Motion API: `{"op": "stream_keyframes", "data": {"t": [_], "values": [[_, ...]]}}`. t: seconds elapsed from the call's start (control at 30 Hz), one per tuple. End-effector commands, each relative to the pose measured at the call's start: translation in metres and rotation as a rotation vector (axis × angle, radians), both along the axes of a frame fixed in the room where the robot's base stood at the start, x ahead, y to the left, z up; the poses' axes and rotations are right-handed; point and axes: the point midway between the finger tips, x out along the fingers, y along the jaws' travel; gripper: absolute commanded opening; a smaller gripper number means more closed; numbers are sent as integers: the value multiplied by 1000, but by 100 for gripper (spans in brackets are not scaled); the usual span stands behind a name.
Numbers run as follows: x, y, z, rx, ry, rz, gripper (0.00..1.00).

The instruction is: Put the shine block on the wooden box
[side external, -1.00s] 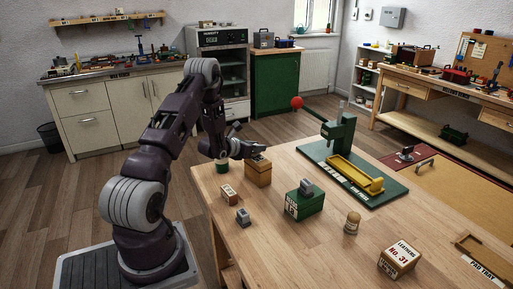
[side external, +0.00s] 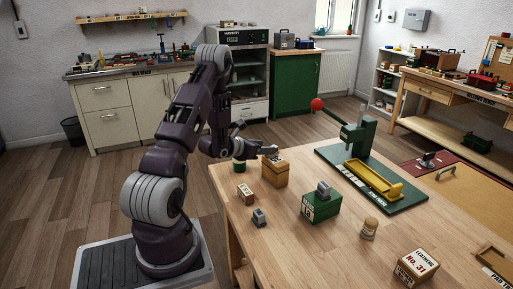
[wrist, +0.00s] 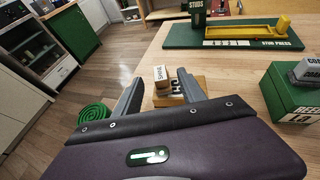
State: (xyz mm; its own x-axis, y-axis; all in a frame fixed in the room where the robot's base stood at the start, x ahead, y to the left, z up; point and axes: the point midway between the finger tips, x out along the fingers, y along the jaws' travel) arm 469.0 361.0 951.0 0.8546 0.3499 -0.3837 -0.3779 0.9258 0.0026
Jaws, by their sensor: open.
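The shine block (wrist: 161,74) is a small pale block with a "SHINE" label. In the wrist view it appears to rest on top of the wooden box (wrist: 194,82), a tan box with dark lettering. The wooden box also shows in the side view (side external: 274,175), near the table's far left edge. My gripper (wrist: 159,77) is open, with one finger on each side of the shine block and gaps visible. In the side view my gripper (side external: 262,150) is level with the box top, and the block is hard to make out there.
A green box (side external: 320,208) with a grey block (side external: 323,189) on it stands to the right. A green press (side external: 365,165) stands behind. A green round item (wrist: 95,114) sits beside the wooden box.

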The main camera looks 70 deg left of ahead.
Motion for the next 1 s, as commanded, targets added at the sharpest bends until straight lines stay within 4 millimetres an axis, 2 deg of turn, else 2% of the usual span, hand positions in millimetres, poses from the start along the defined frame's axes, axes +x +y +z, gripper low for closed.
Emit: {"op": "stream_keyframes", "data": {"t": [0.1, 0.23, 0.3, 0.37, 0.43, 0.47, 0.5, 0.53, 0.57, 0.6, 0.67, 0.7, 0.77, 0.8, 0.83, 0.9, 1.0], "values": [[-24, -9, 11, 0, 1, 3, 48], [-40, -15, 18, 1, 0, 2, 48], [-40, -20, 23, 5, -4, -14, 48], [-25, -34, 38, 21, -25, -85, 48], [7, -73, 73, 64, -65, -259, 48], [23, -99, 93, 91, -85, -365, 48], [40, -140, 120, 138, -110, -525, 48], [49, -175, 141, 178, -125, -653, 48], [53, -211, 159, 225, -136, -783, 48], [51, -260, 181, 296, -145, -959, 48], [32, -334, 207, 430, -146, -1235, 48], [8, -380, 219, 544, -137, -1428, 48], [-44, -440, 227, 777, -100, -1730, 48], [-86, -467, 224, 979, -56, -1924, 48], [-115, -476, 219, 1140, -15, -2046, 48], [-167, -474, 207, 1528, 102, -2243, 48], [-202, -445, 200, 2033, 279, -2329, 48]]}}
